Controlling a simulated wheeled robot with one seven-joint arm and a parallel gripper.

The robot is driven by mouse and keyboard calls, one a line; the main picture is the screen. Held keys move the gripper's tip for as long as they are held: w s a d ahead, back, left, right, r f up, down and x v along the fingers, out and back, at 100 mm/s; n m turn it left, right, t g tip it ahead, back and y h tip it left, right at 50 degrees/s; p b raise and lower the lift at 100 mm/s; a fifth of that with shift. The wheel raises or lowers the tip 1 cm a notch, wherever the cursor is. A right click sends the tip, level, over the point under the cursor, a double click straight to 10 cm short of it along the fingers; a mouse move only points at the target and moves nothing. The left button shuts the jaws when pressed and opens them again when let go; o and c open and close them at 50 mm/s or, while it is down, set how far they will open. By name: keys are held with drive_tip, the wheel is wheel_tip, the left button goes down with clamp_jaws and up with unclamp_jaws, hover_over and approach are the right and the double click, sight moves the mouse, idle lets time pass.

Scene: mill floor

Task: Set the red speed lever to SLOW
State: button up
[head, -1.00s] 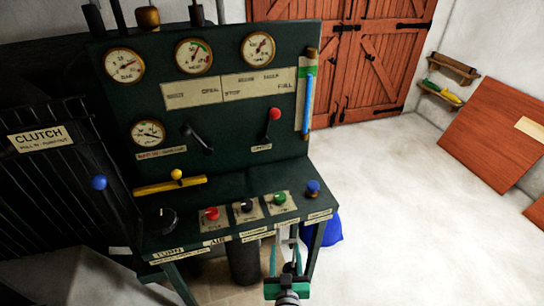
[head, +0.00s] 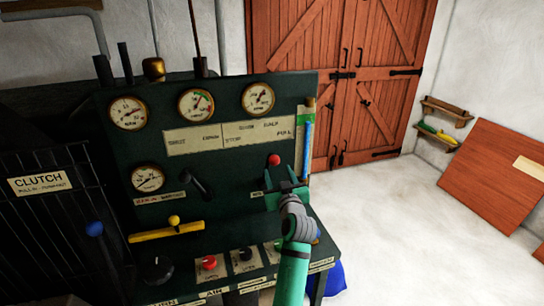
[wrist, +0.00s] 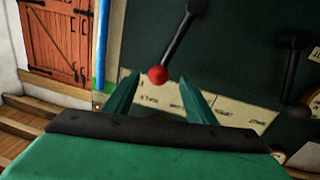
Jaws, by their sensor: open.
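The red-knobbed lever (head: 274,160) stands on the right of the dark green panel, with its knob up. My gripper (head: 286,180) is in front of it and hides most of its shaft and part of the label below. In the wrist view, which looks turned over, the red knob (wrist: 158,74) and its black shaft show clearly. The knob lies between or just beyond the tips of my two green fingers (wrist: 160,86). The fingers are apart, and I see no grip on the knob. I cannot read SLOW on any label.
A black lever (head: 196,184) is left of it on the panel, and a blue tube gauge (head: 307,145) is close on the right. Gauges (head: 258,99) sit above. Open floor (head: 400,230) lies right.

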sight(272, 155)
drive_tip(key=shift+w+a+r, duration=0.1)
drive_tip(key=shift+w+r, duration=0.4)
drive_tip(key=shift+r, duration=0.05)
drive_tip(key=w, duration=0.3)
drive_tip(key=w+a, duration=0.1)
drive_tip(key=w, duration=0.2)
drive_tip(key=w+a, duration=0.1)
drive_tip(key=w, duration=0.3)
drive_tip(key=shift+a, duration=0.1)
